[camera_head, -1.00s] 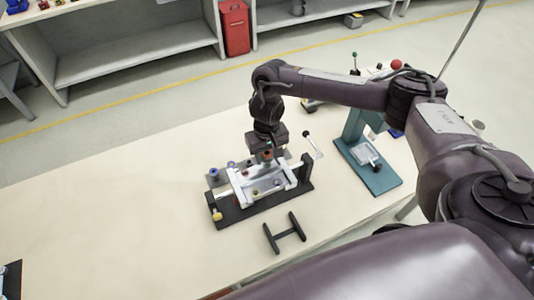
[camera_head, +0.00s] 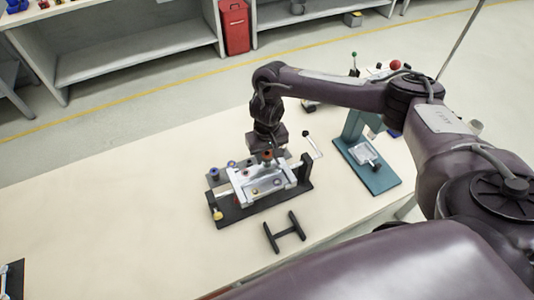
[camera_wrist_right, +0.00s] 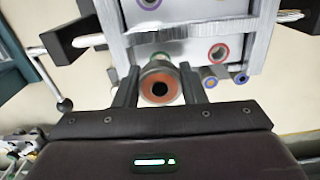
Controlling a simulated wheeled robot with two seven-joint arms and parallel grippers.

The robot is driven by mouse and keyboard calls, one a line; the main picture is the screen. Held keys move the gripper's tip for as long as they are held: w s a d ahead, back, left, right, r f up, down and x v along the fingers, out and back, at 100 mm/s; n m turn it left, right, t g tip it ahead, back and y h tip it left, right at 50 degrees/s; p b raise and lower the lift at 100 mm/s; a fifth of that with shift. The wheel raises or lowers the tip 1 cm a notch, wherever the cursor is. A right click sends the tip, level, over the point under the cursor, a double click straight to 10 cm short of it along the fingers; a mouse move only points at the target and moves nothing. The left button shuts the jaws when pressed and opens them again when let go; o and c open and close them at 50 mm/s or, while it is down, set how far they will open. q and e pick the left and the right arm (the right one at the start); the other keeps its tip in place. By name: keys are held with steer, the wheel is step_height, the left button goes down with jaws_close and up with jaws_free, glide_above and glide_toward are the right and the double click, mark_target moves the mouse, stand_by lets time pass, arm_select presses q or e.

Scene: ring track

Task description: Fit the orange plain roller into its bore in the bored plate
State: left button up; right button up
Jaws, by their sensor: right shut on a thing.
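My right gripper (camera_head: 267,153) is over the back edge of the bored plate (camera_head: 244,190). The roller also shows as a small orange spot in the head view (camera_head: 268,155). I cannot tell whether roller and plate touch. My left gripper is out of view.
The plate is held in a dark fixture (camera_head: 232,214) with a crank handle (camera_head: 307,134). Small blue-ringed cylinders (camera_wrist_right: 241,77) stand beside the plate. A black H-shaped piece (camera_head: 285,233) lies in front. A teal press-like stand (camera_head: 379,184) is on the right.

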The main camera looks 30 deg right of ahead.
steer(key=shift+f+b, duration=0.35)
steer(key=shift+f, duration=0.7)
steer(key=o, duration=0.9)
steer(key=shift+o, duration=1.2)
steer(key=shift+a, duration=0.15)
